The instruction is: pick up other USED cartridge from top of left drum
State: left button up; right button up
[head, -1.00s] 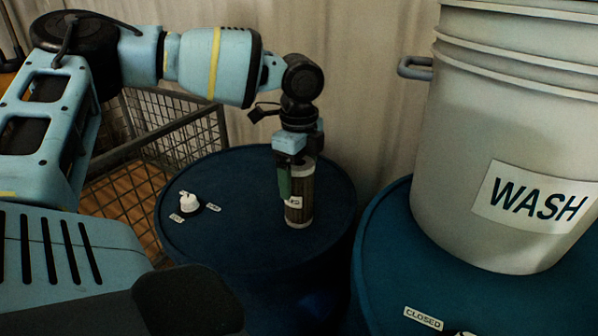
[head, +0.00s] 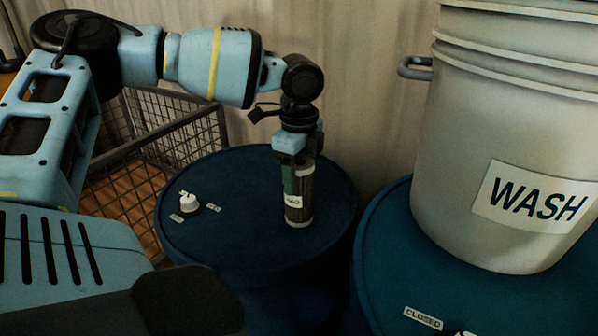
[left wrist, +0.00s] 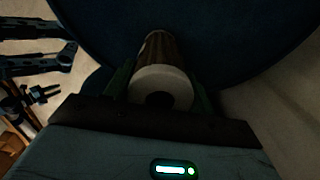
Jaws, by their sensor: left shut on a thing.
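The used cartridge (head: 299,207) is a dark brown ribbed cylinder with a white label band near its lower end. It stands upright on the top of the left blue drum (head: 240,235). My left gripper (head: 298,178) points down over it and is shut on its upper part, with a green finger along its side. In the left wrist view the cartridge's pale round end with a dark central hole (left wrist: 160,90) sits between the fingers. I cannot tell whether its foot touches the drum top.
A white valve knob (head: 188,202) with small labels sits on the same drum top. A large white WASH bucket (head: 500,120) stands on another blue drum (head: 385,240) at right. A wire mesh cage (head: 150,135) stands behind left, and a curtain-like wall is behind.

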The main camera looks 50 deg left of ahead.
pick_arm(q)
jog(key=shift+r, duration=0.65)
jog(key=shift+s+r, duration=0.2)
jog(key=shift+r, duration=0.4)
jog(key=shift+s+r, duration=0.2)
jog(key=shift+r, duration=0.4)
jog(key=s+r+p, duration=0.1)
jog(key=s+p, duration=0.2)
jog(key=s, duration=1.2)
jog(key=shift+s, duration=0.15)
